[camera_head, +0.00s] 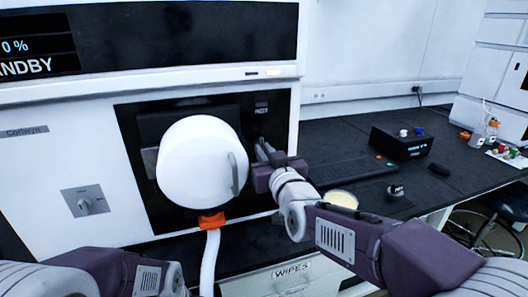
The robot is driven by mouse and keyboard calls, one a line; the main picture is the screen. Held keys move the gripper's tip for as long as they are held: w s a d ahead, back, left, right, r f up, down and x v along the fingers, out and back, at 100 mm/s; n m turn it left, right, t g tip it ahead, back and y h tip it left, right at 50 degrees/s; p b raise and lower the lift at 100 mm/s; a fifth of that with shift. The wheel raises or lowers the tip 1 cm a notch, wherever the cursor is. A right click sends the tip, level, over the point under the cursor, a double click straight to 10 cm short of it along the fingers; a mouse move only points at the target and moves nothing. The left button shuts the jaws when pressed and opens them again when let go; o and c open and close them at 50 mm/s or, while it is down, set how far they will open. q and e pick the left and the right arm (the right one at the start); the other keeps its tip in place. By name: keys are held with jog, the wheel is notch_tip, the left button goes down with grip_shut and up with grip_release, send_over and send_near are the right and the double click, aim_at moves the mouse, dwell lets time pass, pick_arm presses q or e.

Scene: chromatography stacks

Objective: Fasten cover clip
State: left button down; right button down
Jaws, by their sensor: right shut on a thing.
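My right gripper (262,150) is just right of the cover, against the black panel. It is shut on a small dark part there, which I take to be the cover clip; the jaws largely hide it, and I cannot tell whether it is fastened. My left arm shows at the bottom left, but its gripper is out of view.
An orange fitting (212,221) with a white hose (209,262) hangs below the cover. On the dark bench (330,135) are a black box (400,143), a round pale dish (341,199) and small bottles (478,133).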

jog(key=c, duration=1.5)
grip_release()
jog(key=v, duration=0.9)
jog(key=shift+p, duration=0.35)
